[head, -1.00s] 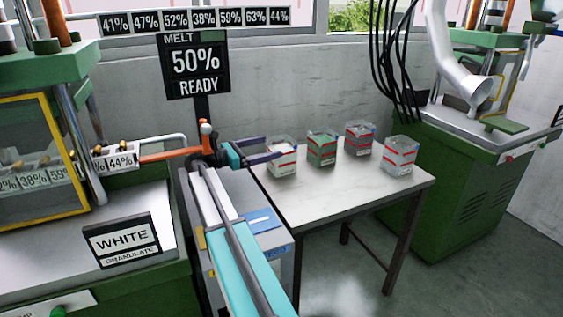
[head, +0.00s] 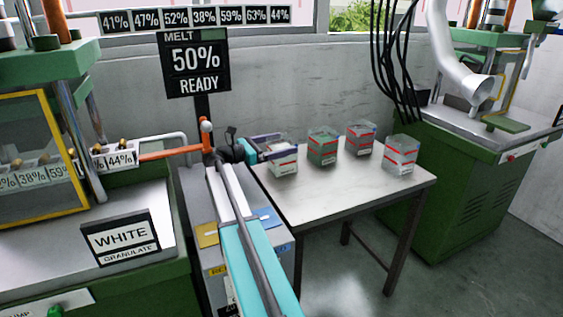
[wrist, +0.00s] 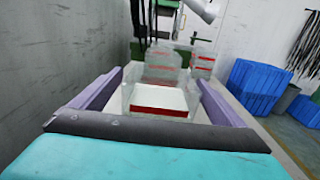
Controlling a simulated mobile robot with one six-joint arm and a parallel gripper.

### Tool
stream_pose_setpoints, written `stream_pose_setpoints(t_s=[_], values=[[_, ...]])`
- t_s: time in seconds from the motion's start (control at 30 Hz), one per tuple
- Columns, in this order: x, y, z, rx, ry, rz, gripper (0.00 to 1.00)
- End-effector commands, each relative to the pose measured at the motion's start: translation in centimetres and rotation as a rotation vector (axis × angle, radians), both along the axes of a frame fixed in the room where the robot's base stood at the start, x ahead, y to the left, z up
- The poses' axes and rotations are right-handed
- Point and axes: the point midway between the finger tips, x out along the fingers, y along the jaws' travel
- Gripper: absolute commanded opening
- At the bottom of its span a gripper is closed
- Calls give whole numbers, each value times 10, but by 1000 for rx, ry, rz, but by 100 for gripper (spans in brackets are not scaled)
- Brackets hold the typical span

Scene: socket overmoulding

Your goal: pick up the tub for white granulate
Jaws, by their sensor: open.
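The leftmost tub (head: 283,161) stands on the grey table, a clear square tub with a red band and white contents. It also shows in the wrist view, centred low between my fingers (wrist: 160,112). My gripper (head: 290,147) is open, its purple fingers reaching along either side of this tub near its upper part. In the wrist view my gripper (wrist: 162,80) has one finger left and one right of the tub; whether they touch its walls I cannot tell. A sign reading WHITE GRANULATE (head: 121,239) stands on the machine at left.
A green-filled tub (head: 322,150), a third tub (head: 360,141) and a pale-filled tub (head: 401,158) stand to the right on the table (head: 350,200). The table's front is clear. A wall is behind; a green machine (head: 450,180) stands at right. A display reads MELT 50% READY (head: 196,62).

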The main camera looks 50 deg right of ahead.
Motion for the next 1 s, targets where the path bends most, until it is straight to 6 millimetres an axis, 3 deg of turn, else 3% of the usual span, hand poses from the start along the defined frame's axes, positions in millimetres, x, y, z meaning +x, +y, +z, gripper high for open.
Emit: stream_pose_setpoints(t_s=[0.63,1.0], values=[[-3,-6,0,0,0,-1,94],[-3,-7,0,0,0,-1,31]])
